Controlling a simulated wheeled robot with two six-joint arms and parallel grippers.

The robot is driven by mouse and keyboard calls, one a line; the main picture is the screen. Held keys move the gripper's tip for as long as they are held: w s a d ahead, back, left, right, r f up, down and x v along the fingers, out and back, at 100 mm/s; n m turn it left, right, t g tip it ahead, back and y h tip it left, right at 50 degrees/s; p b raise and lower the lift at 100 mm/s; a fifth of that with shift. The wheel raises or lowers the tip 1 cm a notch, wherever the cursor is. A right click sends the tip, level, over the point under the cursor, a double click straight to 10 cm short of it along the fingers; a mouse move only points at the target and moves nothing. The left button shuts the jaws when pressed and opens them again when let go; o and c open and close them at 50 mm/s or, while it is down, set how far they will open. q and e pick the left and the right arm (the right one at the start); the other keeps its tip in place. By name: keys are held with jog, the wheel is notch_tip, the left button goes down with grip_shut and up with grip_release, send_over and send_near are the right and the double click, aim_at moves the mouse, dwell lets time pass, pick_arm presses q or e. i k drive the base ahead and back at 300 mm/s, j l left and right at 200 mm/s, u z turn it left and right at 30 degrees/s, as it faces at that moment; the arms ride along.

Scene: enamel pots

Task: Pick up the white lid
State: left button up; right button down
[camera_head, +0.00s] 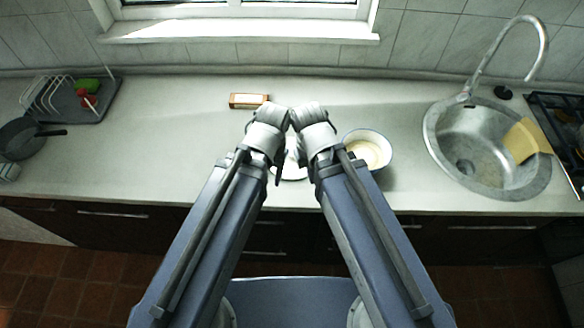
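A white round object (292,170), which looks like the white lid, lies on the counter between my two forearms, and the arms hide much of it. A white round pot or bowl (382,138) with a cream inside stands just right of my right arm, its left side close to or behind the arm. My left gripper (272,115) and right gripper (309,114) are side by side over the middle of the counter, at the ends of the arms. Their fingers are hidden behind the wrists, so I cannot see whether they hold anything.
A small brown box (248,101) lies behind my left wrist. A dish rack (70,100) and dark pan (20,138) are at the left. A round sink (440,130) with a tan board (521,141) and a stove (562,120) are at the right. The counter (160,140) left of my arms is clear.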

aim_at(291, 173)
jog(key=k+z, duration=0.15)
jog(key=k, duration=0.35)
jog(key=z, duration=1.45)
jog(key=k+j, duration=0.35)
jog(key=k+j+z, duration=0.15)
jog(key=k+j, duration=0.15)
jog(key=k, duration=0.15)
